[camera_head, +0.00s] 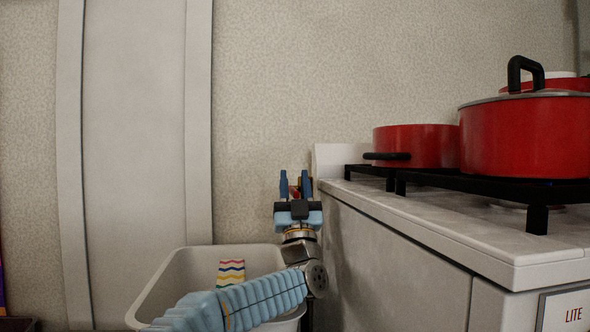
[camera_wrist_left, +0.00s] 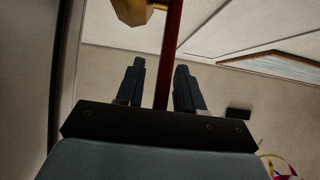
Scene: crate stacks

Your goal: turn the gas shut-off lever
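The red lever (camera_wrist_left: 169,50) runs down between the fingers of my left gripper (camera_wrist_left: 159,75) in the left wrist view. A brass-coloured fitting (camera_wrist_left: 135,10) shows at the top of that view, left of the lever. My left gripper is open, one finger on each side of the lever. A gap shows between the lever and the left finger; the right finger is very close to it, and I cannot tell whether they touch. In the head view my left gripper (camera_head: 294,186) is upright by the wall, beside the stove's back corner, and mostly hides the valve. My right gripper is not in view.
The white stove (camera_head: 395,270) stands close to the right of my left arm. Red pots (camera_head: 525,135) sit on its black grate (camera_head: 450,182). A pale bin (camera_head: 165,285) with a striped item (camera_head: 231,271) stands below left. The wall (camera_head: 300,70) is right behind.

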